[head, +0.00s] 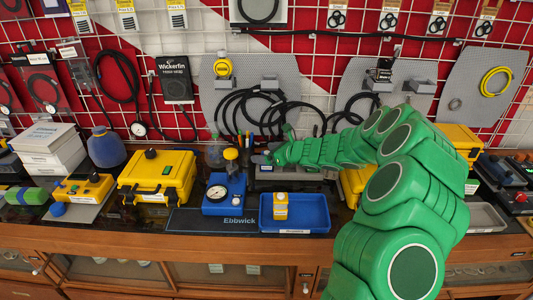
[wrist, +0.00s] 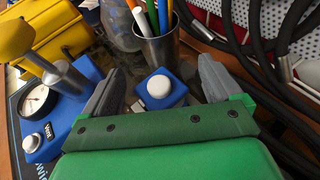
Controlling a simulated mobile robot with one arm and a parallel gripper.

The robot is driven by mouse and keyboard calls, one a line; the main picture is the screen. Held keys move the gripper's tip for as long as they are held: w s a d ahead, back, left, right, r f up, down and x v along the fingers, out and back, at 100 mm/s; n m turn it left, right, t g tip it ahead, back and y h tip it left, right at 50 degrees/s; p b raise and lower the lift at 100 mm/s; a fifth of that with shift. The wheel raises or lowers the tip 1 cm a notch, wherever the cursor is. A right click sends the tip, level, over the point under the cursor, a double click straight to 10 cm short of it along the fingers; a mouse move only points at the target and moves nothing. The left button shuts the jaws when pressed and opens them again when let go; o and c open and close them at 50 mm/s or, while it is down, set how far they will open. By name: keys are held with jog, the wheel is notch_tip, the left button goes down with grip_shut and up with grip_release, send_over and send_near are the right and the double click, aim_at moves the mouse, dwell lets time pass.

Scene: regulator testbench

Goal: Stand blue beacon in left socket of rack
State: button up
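In the wrist view, a small blue block with a white round cap (wrist: 160,88) lies between my gripper's fingers. It may be the blue beacon. My gripper (wrist: 160,68) is open, with grey fingers apart on either side of the block and clear gaps to it. In the head view, my gripper (head: 264,158) is at the back of the bench, left of my green arm, and the block is hard to make out there. I cannot identify the rack or its left socket in either view; my arm covers part of the bench.
A metal cup of pens (wrist: 157,48) stands just beyond the block. A blue regulator with a gauge (head: 217,197) and a blue tray (head: 310,213) holding a yellow-and-white item stand in front. A yellow case (head: 155,178) is left. Black hoses (wrist: 262,45) hang at the right.

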jog(key=shift+r, duration=0.1)
jog(key=shift+s+d+r, duration=0.15)
jog(key=shift+d, duration=0.1)
jog(key=v, duration=1.1)
jog(key=shift+d, duration=0.2)
